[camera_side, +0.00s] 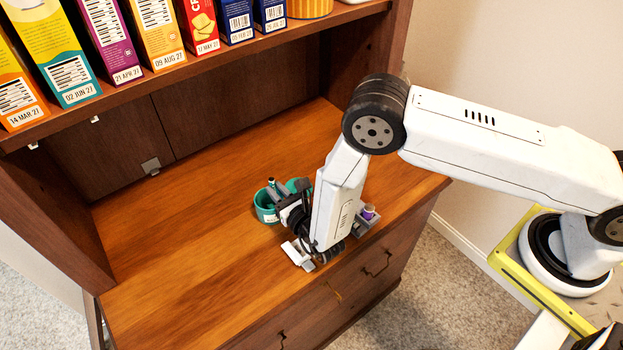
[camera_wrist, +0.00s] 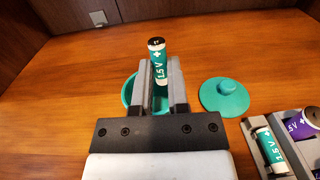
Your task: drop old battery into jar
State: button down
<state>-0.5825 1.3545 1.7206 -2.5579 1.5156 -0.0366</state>
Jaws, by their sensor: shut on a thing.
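A teal battery (camera_wrist: 157,64) with a dark top and "1.5 V" on its side stands upright between my fingertips. My gripper (camera_wrist: 159,88) is shut on it. The teal jar (camera_wrist: 128,92) is open and lies behind and below my fingers in the wrist view, partly hidden by them. In the side view the jar (camera_side: 264,207) stands on the wooden counter, and my gripper (camera_side: 276,190) is over or beside it; the exact height is hard to tell. The teal lid (camera_wrist: 224,97) with a round knob lies on the counter right of the jar.
A grey tray (camera_wrist: 253,126) at the right holds a teal battery (camera_wrist: 268,148) and a purple battery (camera_wrist: 298,126). In the side view the tray (camera_side: 372,226) is partly behind my arm. Cereal boxes (camera_side: 110,40) line the shelf above. The counter's left part is clear.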

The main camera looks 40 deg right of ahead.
jog(key=shift+f, duration=1.1)
jog(key=c, duration=0.5)
grip_release()
jog(key=shift+c, duration=0.2)
jog(key=shift+o, duration=0.2)
jog(key=shift+o, duration=1)
jog(key=shift+s+r, duration=0.35)
jog(key=shift+s, duration=0.5)
jog(key=shift+s+r, duration=0.3)
jog(key=shift+s, duration=0.5)
jog(key=shift+s+r, duration=0.35)
jog(key=shift+s, duration=0.5)
